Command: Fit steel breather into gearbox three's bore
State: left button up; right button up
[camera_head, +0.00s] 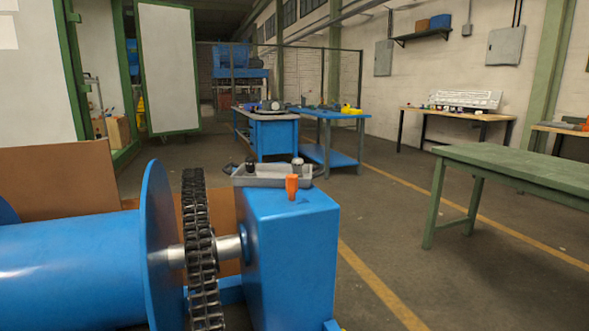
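A blue gearbox (290,255) stands in the near middle, with a steel shaft (230,247) coming out of its left side. No number shows on it, so I cannot tell whether it is gearbox three. A small orange piece (292,187) stands upright on its top; I see no open bore there. A grey tray (272,181) sits at the gearbox's back edge. A small silvery-topped piece (298,164) stands at its right, possibly the steel breather, and a dark piece (250,165) at its left. Neither of my grippers is in view.
A black chain (198,240) on a sprocket and a large blue drum with a flange (158,250) stand left of the gearbox. A brown panel (60,180) is behind the drum. A green table (530,170) is at right. The floor between gearbox and table is clear.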

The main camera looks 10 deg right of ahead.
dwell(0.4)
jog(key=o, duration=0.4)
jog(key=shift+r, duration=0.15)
